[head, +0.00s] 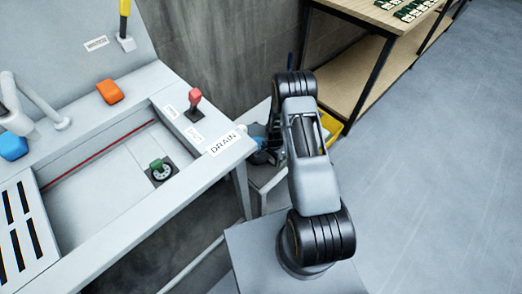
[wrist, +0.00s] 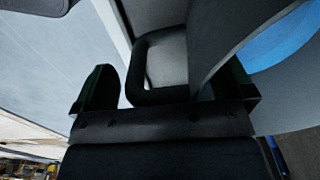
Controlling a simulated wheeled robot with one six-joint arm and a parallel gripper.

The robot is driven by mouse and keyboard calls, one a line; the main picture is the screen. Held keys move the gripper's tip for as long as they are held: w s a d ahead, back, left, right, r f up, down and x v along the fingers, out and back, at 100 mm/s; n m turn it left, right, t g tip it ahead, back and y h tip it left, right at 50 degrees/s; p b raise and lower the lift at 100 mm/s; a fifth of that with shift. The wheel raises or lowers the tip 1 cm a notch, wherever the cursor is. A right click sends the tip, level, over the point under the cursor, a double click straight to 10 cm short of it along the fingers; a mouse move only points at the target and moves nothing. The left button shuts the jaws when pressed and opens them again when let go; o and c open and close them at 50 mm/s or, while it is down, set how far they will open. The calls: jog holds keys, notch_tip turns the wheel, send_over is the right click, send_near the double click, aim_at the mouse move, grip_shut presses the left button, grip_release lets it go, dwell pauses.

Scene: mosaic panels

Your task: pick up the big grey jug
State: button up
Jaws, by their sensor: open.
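In the wrist view my gripper (wrist: 168,85) is open, with one dark finger on each side. A dark grey handle-like loop (wrist: 155,96) lies between the fingers. It seems to belong to the big grey jug (wrist: 228,35), whose dark grey side fills the upper right of that view, close to the right finger. I cannot tell whether that finger touches it. The whole jug is not visible, and in the head view I cannot make it out behind my arm. My gripper there is mostly hidden by my arm.
A sink bench with a drain label (head: 224,143) stands left of my arm. A wooden shelf rack (head: 350,70) with a yellow bin (head: 331,127) is behind it. A blue surface (wrist: 285,42) shows in the wrist view. Floor on the right is clear.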

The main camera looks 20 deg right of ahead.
jog(key=shift+c, duration=0.2)
jog(key=c, duration=1.5)
